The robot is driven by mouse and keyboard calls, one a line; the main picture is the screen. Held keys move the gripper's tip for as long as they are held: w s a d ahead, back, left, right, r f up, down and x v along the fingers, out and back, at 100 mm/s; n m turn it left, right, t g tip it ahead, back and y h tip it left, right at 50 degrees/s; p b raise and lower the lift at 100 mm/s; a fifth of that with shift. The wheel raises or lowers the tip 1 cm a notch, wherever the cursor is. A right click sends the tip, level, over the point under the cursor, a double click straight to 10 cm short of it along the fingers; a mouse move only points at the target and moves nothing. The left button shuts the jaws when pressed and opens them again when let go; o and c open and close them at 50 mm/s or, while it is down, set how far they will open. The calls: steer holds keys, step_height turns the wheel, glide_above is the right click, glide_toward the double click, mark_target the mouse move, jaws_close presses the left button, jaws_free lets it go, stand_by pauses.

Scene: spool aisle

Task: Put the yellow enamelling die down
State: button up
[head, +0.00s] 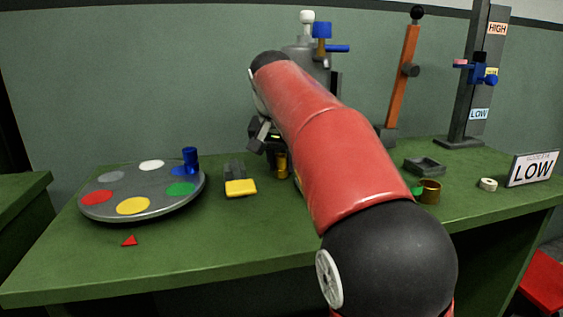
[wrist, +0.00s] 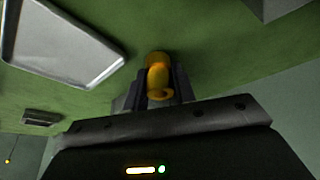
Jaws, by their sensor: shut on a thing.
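The yellow enamelling die (wrist: 158,80) is a small rounded golden-yellow piece between the two dark fingers of my gripper (wrist: 156,88) in the wrist view. My gripper is shut on it. In the head view my gripper (head: 268,143) is behind the raised red arm, above the green bench, and the die (head: 281,164) shows just below the fingers. Its lower end is close to the bench top (head: 260,222); I cannot tell whether it touches. My arm hides part of the bench around it.
A grey turntable (head: 142,211) with coloured discs and a blue cylinder (head: 190,160) stands left. A yellow-ended grey block (head: 240,188) lies left of the die. A brass cup (head: 430,190), dark tray (head: 425,166) and LOW sign (head: 532,168) stand right. The front-left bench is mostly clear.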

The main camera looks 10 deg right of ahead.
steer(key=shift+f, duration=0.15)
steer(key=o, duration=1)
